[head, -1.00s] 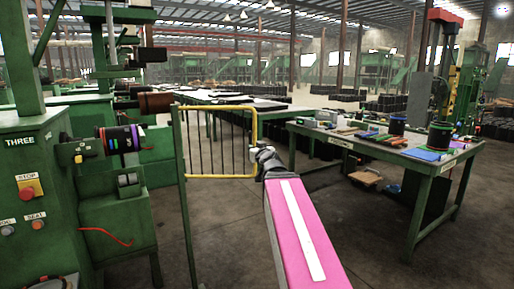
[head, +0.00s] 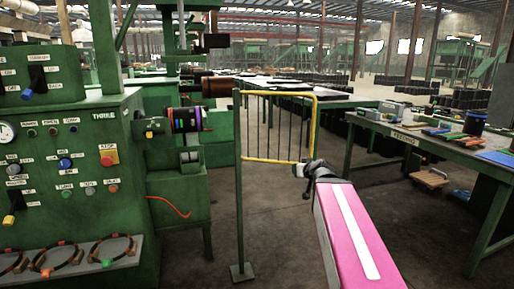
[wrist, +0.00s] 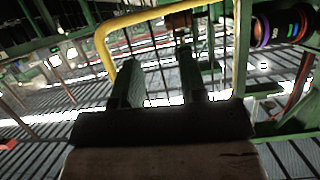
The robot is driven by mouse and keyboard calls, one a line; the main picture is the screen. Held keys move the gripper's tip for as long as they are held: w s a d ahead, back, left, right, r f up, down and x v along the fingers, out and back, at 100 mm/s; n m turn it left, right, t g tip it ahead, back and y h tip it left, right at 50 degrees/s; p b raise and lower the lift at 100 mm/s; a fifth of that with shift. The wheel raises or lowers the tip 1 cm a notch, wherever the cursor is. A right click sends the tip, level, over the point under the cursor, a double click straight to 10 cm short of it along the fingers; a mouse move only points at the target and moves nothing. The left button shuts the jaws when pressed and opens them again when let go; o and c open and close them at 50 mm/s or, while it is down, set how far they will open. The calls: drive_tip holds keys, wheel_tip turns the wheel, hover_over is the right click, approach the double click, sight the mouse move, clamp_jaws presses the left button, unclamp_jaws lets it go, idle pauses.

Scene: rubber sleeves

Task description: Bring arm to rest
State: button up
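My arm, with a pink link and a white stripe, reaches forward from the bottom right of the head view. My gripper (head: 303,169) is at its far end, small and dark, by the lower right corner of the yellow-framed gate (head: 316,120). In the wrist view my gripper (wrist: 160,72) shows two dark fingers standing apart with nothing between them. The gate's yellow frame (wrist: 101,44) and bars show beyond the fingers. I cannot tell whether the gripper touches the gate.
Green machine THREE (head: 120,185) stands at left, with rings on its front ledge (head: 118,262). A roller with coloured bands (head: 184,121) juts from it. A green post (head: 239,200) carries the gate. A green table (head: 425,143) with tools stands at right. Floor between is open.

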drive_tip(key=s+a+f+m+g+h, duration=0.1)
drive_tip(key=s+f+g, duration=0.5)
drive_tip(key=f, duration=0.8)
drive_tip(key=s+a+f+m+g+h, duration=0.1)
drive_tip(key=s+f+g, duration=0.6)
drive_tip(key=f, duration=0.8)
drive_tip(key=s+h, duration=0.1)
drive_tip(key=s, duration=0.2)
drive_tip(key=shift+s+a, duration=0.3)
drive_tip(key=shift+a, duration=0.05)
drive_tip(key=shift+f, duration=0.1)
